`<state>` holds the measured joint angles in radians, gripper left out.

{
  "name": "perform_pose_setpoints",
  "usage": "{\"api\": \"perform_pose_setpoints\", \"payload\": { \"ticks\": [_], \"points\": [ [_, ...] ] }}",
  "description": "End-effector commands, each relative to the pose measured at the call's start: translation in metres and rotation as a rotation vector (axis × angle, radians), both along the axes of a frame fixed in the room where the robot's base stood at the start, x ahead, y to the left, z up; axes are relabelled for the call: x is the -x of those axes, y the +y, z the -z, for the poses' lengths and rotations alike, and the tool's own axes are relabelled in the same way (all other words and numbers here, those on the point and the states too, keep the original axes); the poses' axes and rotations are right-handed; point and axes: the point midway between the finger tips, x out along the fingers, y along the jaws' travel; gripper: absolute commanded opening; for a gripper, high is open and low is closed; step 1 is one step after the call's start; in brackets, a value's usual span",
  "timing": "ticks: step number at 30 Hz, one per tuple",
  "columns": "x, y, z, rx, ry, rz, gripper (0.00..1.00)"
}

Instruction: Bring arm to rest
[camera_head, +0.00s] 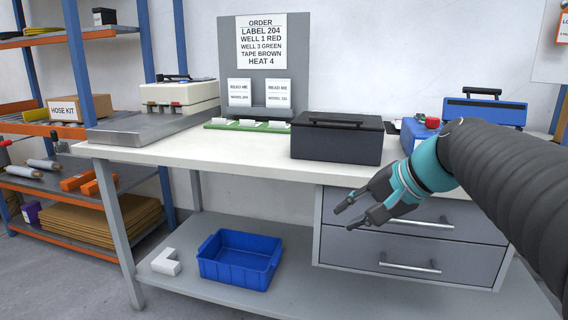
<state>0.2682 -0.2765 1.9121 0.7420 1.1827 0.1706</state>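My gripper (345,217) is in front of the workbench (185,153), at the height of the upper grey drawer (432,212). It points to the left and slightly down. Its two dark fingers are spread apart, with nothing between them. My arm reaches in from the right edge and covers part of the bench's right end and drawers. The gripper appears apart from the drawer front, though the exact gap is hard to tell.
A black case (337,143) stands near the bench's front edge. A blue bin (238,262) and a white angled block (166,262) are on the lower shelf (203,291). Shelving (76,60) stands left. The bench top's front left is clear.

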Motion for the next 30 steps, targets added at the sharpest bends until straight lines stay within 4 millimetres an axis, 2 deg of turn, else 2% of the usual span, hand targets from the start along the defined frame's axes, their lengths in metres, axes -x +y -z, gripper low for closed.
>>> {"api": "perform_pose_setpoints", "payload": {
  "ticks": [1,6,9,13,18,30],
  "points": [
    [0.022,0.005,0.007,0.077,-0.001,-0.029,0.24],
    [0.087,0.002,0.052,0.362,-0.018,-0.139,0.24],
    [0.12,-0.006,0.075,0.522,-0.04,-0.215,0.24],
    [0.151,-0.017,0.1,0.69,-0.074,-0.304,0.24],
    [0.169,-0.029,0.117,0.813,-0.104,-0.375,0.24],
    [0.172,-0.032,0.122,0.838,-0.108,-0.389,0.24]
  ]
}}
